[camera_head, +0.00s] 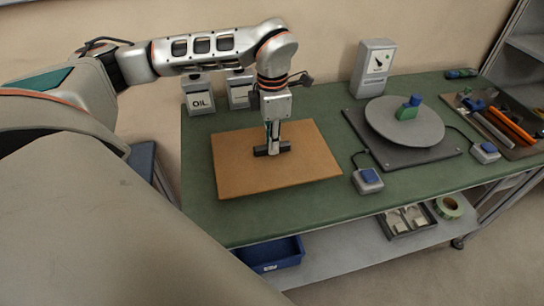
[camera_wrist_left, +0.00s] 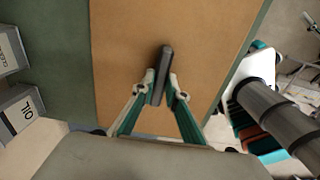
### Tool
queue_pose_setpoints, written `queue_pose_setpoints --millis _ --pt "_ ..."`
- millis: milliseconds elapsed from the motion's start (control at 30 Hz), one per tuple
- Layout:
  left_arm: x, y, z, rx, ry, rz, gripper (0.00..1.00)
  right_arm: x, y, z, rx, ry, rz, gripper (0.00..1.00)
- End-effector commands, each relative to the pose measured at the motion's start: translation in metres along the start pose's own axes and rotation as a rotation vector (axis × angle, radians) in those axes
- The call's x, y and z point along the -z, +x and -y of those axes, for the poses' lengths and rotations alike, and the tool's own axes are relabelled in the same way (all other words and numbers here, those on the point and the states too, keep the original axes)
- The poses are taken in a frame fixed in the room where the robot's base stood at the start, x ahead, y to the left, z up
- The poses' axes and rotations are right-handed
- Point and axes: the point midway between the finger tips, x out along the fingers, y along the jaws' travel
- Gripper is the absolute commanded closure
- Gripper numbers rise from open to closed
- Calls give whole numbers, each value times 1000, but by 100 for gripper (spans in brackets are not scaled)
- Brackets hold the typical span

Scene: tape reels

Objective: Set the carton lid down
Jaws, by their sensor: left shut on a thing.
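The carton lid (camera_head: 235,172) is a flat brown rectangular board with a dark bar handle (camera_head: 284,147) at its middle. It is over the left part of the green bench top, level with it; whether it touches the surface I cannot tell. My left gripper (camera_head: 273,148) points straight down and is shut on the handle. In the left wrist view the handle (camera_wrist_left: 165,62) sits between the two fingertips (camera_wrist_left: 160,88), with the brown lid (camera_wrist_left: 125,50) filling the middle. My right gripper is not in view.
An oil can (camera_head: 199,98) and another can (camera_head: 240,90) stand behind the lid. A grey turntable (camera_head: 385,122) carries green and blue blocks, with blue-topped switches (camera_head: 368,180) near it. A tool tray (camera_head: 525,148) is at right. A blue bin (camera_head: 270,255) sits on the lower shelf.

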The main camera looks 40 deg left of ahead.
Motion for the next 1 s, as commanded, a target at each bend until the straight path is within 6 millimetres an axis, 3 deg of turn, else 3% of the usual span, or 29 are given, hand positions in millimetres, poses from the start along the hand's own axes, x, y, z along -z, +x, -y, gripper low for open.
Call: queue_pose_setpoints --millis 533,933,967,1000 --pt "0 56 0 1 0 -1 100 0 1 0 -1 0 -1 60" --pt "0 61 0 0 0 1 100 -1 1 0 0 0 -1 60" --pt "0 61 0 0 0 1 82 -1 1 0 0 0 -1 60" --pt "0 61 0 0 0 1 71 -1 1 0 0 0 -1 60"
